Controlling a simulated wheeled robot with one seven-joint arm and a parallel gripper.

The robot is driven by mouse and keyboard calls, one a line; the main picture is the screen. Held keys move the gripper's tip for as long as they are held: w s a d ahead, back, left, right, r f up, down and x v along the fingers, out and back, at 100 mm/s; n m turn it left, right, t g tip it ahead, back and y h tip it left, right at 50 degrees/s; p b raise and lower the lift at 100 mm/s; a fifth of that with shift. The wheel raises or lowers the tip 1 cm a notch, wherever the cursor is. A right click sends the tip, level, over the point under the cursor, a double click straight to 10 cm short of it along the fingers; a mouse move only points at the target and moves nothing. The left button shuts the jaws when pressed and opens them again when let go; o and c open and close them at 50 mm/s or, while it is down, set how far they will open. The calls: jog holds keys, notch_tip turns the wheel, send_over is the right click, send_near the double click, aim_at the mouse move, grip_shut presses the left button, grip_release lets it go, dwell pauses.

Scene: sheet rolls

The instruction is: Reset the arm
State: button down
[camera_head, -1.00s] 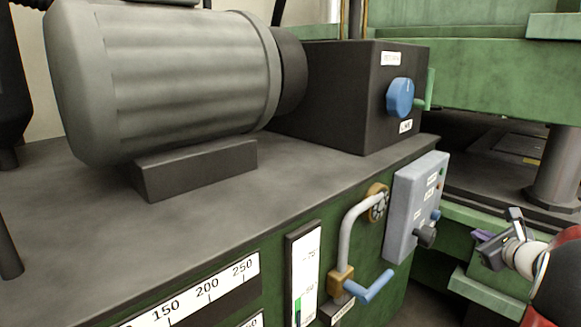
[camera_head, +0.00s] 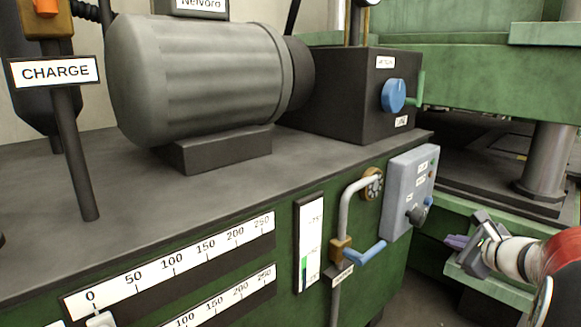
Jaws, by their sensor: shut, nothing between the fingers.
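My gripper (camera_head: 462,243) is at the lower right of the head camera view, pointing left, with its white and red arm links behind it at the right edge. It is shut and empty. It hangs in front of a green ledge, to the right of the grey control box (camera_head: 408,200) and apart from it in the picture. The fingertips are small and partly hidden by the gripper body.
A green cabinet carries a grey motor (camera_head: 200,80) and a dark box with a blue knob (camera_head: 393,95). A pipe with a blue-handled valve (camera_head: 365,254) juts from its front, beside scales and a gauge (camera_head: 310,240). Green machine beams and a metal column (camera_head: 545,160) stand at right.

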jog(key=s+a+n+g+y, duration=0.1)
jog(key=s+a+n+g, duration=0.1)
jog(key=s+a+n, duration=0.35)
jog(key=s+a+n+g+y, duration=0.1)
jog(key=s+a+n, duration=0.15)
jog(key=a, duration=0.65)
jog(key=s+a+n+g, duration=0.2)
jog(key=s+a+n, duration=0.1)
jog(key=a+n, duration=0.3)
jog(key=s+a+f+n+g+h, duration=0.1)
jog(key=s+a+f+n+h, duration=0.1)
jog(key=s+n, duration=0.45)
jog(key=s+a+f+n+g+h, duration=0.1)
jog(key=s+a+f+n+h, duration=0.1)
jog(key=s+n, duration=0.45)
notch_tip(320, 180, up, 13)
jog(key=s+m+p, duration=0.1)
jog(key=p, duration=1.2)
jog(key=shift+s+f, duration=0.2)
jog(key=shift+s, duration=0.2)
